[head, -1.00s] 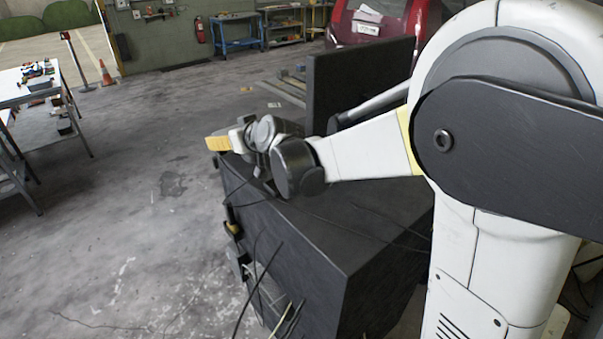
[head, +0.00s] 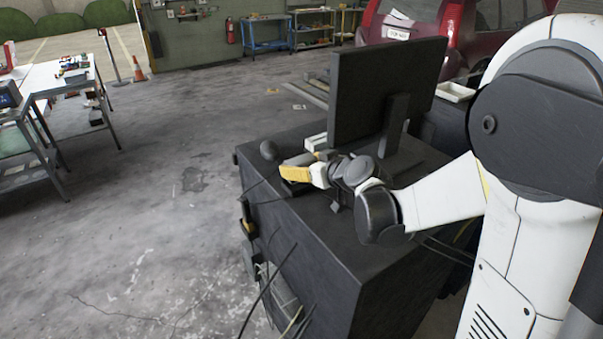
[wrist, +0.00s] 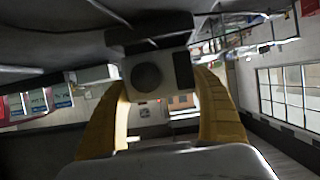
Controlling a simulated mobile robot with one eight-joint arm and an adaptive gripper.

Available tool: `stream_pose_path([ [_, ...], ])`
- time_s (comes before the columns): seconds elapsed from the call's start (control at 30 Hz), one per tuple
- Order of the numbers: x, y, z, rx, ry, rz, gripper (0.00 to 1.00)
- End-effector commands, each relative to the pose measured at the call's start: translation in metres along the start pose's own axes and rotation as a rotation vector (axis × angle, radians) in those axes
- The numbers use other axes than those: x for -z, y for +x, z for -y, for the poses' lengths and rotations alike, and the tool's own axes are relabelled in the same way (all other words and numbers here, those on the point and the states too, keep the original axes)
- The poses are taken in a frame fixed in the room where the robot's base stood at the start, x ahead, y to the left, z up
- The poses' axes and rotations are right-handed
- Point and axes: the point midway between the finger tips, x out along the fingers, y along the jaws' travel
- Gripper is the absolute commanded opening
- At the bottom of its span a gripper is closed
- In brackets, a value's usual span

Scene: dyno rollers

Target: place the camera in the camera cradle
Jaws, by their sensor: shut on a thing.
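My gripper (head: 290,175) has yellow fingers and sits low over the black cabinet's top, in front of the monitor and near the cabinet's left edge. In the wrist view my gripper (wrist: 162,85) is shut on the camera (wrist: 180,70), a pale box with a dark round lens and a dark panel beside it. A dark bar shows just above the camera. I cannot make out the camera cradle for certain in either view.
The black cabinet (head: 320,235) carries a black monitor (head: 385,85) behind my gripper. A small dark rounded object (head: 268,150) and a pale block (head: 317,142) are close by on its top. Cables hang at its front. Open floor (head: 150,220) lies to the left.

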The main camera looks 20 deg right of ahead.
Motion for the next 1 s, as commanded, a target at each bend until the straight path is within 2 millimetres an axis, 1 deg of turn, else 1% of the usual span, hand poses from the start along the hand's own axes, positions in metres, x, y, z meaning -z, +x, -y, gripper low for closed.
stream_pose_path([
  [0.03, -0.01, 0.005, 0.0, 0.0, 0.0, 0.0, 0.37],
  [0.1, -0.018, 0.009, 0.0, 0.0, 0.0, 0.0, 0.37],
  [0.47, -0.023, 0.011, 0.0, 0.0, 0.001, 0.0, 0.37],
  [0.5, -0.023, 0.01, 0.0, 0.0, 0.001, 0.0, 0.8],
  [0.57, -0.022, 0.01, 0.0, 0.0, 0.001, 0.0, 0.98],
  [0.9, -0.02, 0.009, 0.0, 0.0, 0.001, 0.0, 0.98],
  [0.97, -0.018, 0.006, 0.0, 0.0, 0.001, 0.0, 0.98],
  [1.0, -0.018, 0.001, 0.0, -0.001, 0.001, 0.0, 0.98],
])
